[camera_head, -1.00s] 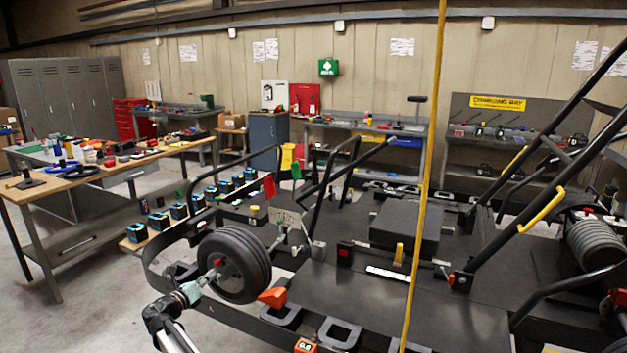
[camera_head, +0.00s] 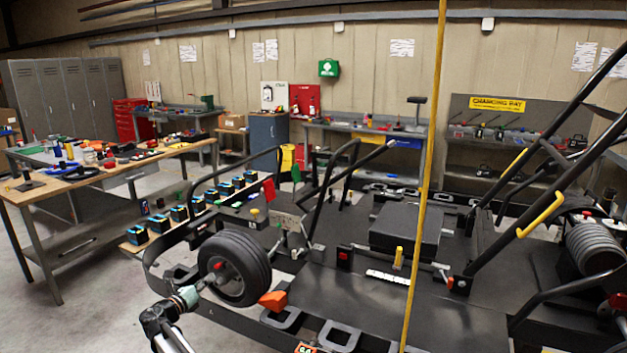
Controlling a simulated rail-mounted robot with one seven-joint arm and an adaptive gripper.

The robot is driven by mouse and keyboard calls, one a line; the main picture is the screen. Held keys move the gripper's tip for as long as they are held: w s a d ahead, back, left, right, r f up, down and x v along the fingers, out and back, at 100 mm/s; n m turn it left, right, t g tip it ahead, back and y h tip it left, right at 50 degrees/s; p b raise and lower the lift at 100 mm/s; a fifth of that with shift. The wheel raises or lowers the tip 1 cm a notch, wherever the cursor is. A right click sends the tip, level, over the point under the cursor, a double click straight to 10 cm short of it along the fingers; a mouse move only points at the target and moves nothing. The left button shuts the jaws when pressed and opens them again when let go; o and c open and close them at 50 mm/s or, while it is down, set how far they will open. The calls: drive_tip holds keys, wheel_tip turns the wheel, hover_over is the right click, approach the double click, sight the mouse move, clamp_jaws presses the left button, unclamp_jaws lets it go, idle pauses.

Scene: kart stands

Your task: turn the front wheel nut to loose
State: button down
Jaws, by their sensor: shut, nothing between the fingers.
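The front wheel (camera_head: 243,262) is a black tyre with a grey hub on the near left corner of the kart. A small red part, which looks like the wheel nut (camera_head: 218,266), shows at the hub's middle. My gripper (camera_head: 206,283) is shut and empty, pointing up and right at the hub from its outer side. Its tip is close to the nut, slightly below and left of it. I cannot tell from this view whether they touch. The nut is too small to tell how far it is turned.
The black kart frame (camera_head: 390,302) fills the right. An orange block (camera_head: 273,300) sits beside the wheel. A yellow pole (camera_head: 424,180) stands upright in front. A wooden-topped workbench (camera_head: 130,163) with tools is at left. The floor (camera_head: 90,318) left of my arm is clear.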

drive_tip(key=p+v, duration=0.1)
drive_tip(key=v, duration=0.4)
drive_tip(key=shift+s+a, duration=0.1)
drive_tip(key=shift+s, duration=0.05)
